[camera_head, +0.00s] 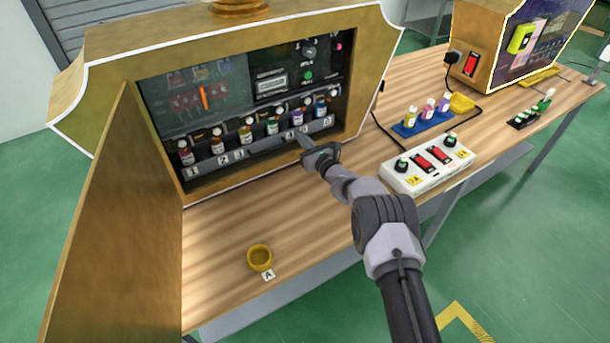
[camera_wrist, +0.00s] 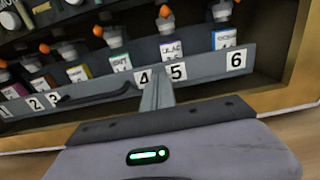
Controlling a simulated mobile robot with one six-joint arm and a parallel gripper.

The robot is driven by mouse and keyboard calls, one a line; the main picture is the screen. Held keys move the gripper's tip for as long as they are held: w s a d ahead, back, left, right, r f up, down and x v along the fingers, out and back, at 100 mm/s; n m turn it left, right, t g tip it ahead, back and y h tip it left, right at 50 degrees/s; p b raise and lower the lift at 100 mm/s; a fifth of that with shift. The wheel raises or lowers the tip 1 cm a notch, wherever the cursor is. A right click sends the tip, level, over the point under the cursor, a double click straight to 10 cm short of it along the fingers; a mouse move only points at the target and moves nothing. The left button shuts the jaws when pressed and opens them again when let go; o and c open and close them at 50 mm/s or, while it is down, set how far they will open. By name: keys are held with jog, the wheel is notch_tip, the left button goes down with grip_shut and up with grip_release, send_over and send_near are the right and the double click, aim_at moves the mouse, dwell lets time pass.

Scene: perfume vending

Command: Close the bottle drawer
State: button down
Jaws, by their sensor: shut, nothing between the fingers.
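The bottle drawer (camera_head: 262,150) is a dark grey tray inside the gold cabinet, with number labels along its front and a row of small bottles standing behind it. In the wrist view its front panel (camera_wrist: 208,66) carries labels 1 to 6. My gripper (camera_head: 298,134) is shut and empty at the drawer front, near labels 4 and 5. In the wrist view its fingers (camera_wrist: 156,92) reach to the panel between those labels; I cannot tell whether they touch it. A dark handle-like bar (camera_wrist: 95,95) lies left of label 4.
The cabinet's open door (camera_head: 115,220) stands at left. A yellow ring (camera_head: 260,257) lies on the wooden table (camera_head: 215,240), near label A. A white switch box (camera_head: 428,166) and a blue bottle rack (camera_head: 425,122) stand at right. The table front is mostly clear.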

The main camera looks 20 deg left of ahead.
jog(key=p+v, duration=0.6)
jog(key=v, duration=0.1)
jog(key=p+v, duration=0.3)
jog(key=v, duration=0.1)
jog(key=shift+r, duration=0.25)
jog(key=shift+s+d+f, duration=0.2)
jog(key=shift+d, duration=0.05)
jog(key=shift+r, duration=0.1)
jog(key=s+a+r+n+g+y, duration=0.1)
jog(key=s+r+n+g, duration=0.15)
jog(key=r, duration=0.65)
jog(key=s+a+r+n+g+y, duration=0.1)
jog(key=r+n+g, duration=0.25)
jog(key=r, duration=0.45)
jog(key=s+d+r+n+g+h, duration=0.1)
jog(key=s+d+r+n+g, duration=0.2)
jog(key=s+r, duration=0.35)
jog(key=s+d+r+n+h, duration=0.1)
jog(key=s+d+r+n, duration=0.1)
jog(key=s+r+n, duration=0.4)
jog(key=s+d+r+n+t+h, duration=0.3)
jog(key=s+d+n+h, duration=0.3)
jog(key=s+d, duration=1.8)
jog(key=d+h, duration=0.1)
jog(key=h, duration=0.4)
jog(key=shift+s+n+h, duration=0.3)
jog(key=shift+s+h, duration=0.05)
jog(key=shift+h, duration=0.05)
